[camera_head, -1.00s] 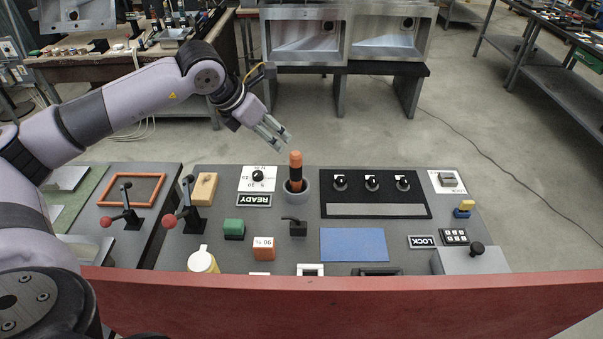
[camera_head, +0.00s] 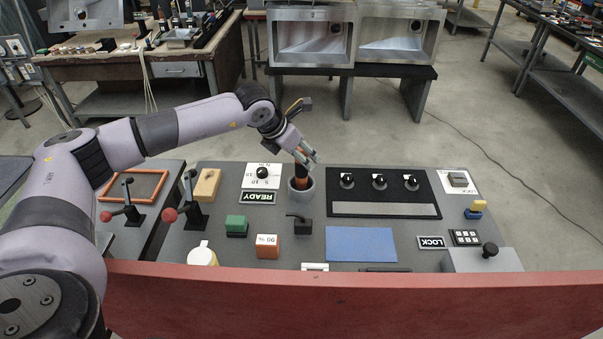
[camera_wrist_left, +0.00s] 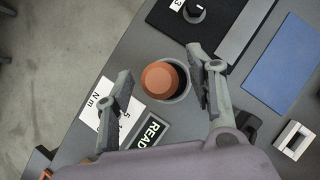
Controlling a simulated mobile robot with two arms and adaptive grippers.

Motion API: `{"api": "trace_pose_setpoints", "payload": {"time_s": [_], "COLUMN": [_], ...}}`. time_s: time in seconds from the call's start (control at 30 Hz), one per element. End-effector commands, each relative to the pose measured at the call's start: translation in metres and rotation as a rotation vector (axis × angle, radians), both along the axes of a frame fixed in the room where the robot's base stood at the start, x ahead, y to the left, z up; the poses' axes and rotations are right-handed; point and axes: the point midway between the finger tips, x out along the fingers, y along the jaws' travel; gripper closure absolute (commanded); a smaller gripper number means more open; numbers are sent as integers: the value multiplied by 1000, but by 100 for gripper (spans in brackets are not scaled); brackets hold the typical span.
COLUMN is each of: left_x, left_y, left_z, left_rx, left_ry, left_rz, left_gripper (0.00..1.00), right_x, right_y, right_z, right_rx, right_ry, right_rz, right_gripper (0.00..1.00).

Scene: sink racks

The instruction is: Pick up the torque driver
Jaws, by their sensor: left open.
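The torque driver (camera_head: 300,172) has an orange top and a dark body and stands upright in a round grey holder (camera_head: 301,195). Its round orange top (camera_wrist_left: 162,80) faces the left wrist view, with the grey holder rim around it. My left gripper (camera_head: 309,158) is at the driver's upper end and partly hides it in the head view. In the left wrist view the gripper's two fingers (camera_wrist_left: 160,90) are apart, one on each side of the orange top, with gaps between. My right gripper does not show.
A dial card (camera_head: 262,176) and READY label (camera_head: 258,198) lie left of the holder. A black panel with three knobs (camera_head: 380,182) lies to its right. A black lever piece (camera_head: 302,225) stands in front. A red rail (camera_head: 320,300) runs along the near edge.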

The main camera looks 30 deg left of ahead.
Motion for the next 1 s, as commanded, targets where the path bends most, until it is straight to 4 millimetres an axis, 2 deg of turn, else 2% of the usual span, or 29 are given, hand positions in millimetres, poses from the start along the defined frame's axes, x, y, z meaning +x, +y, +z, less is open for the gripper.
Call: {"api": "trace_pose_setpoints", "payload": {"time_s": [0.3, 1.0], "left_x": [3, 3], "left_y": [-1, -1], "left_z": [-5, -5], "left_rx": [0, 1], "left_ry": [0, 1], "left_rz": [0, 1], "left_gripper": [50, 97], "right_x": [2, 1], "right_y": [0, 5], "right_z": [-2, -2], "right_rx": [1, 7], "right_ry": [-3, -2], "right_rz": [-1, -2], "right_gripper": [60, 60]}}
